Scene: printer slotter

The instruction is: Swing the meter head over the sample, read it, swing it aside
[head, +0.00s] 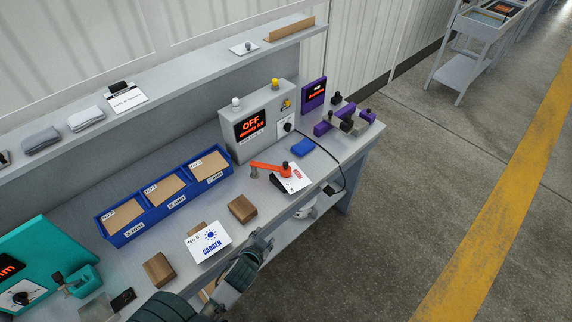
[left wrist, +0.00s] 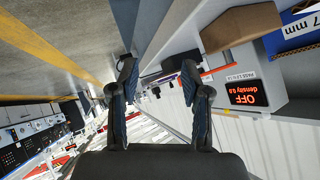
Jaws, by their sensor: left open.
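The grey density meter (head: 262,122) stands at the back of the bench; its screen reads "OFF density 0.0". It also shows in the left wrist view (left wrist: 255,93). In front of it, an orange swing arm (head: 267,168) with a dark knob lies across a white card (head: 294,180) on a dark base. Part of the orange arm shows in the left wrist view (left wrist: 216,70).
Brown blocks (head: 242,208) (head: 159,269) stand near the front edge. Blue bins (head: 163,196) line the back. A purple device (head: 345,121) and a blue pad (head: 303,147) sit at the right end. A teal device (head: 40,262) is at the left. A black cable hangs near the right edge.

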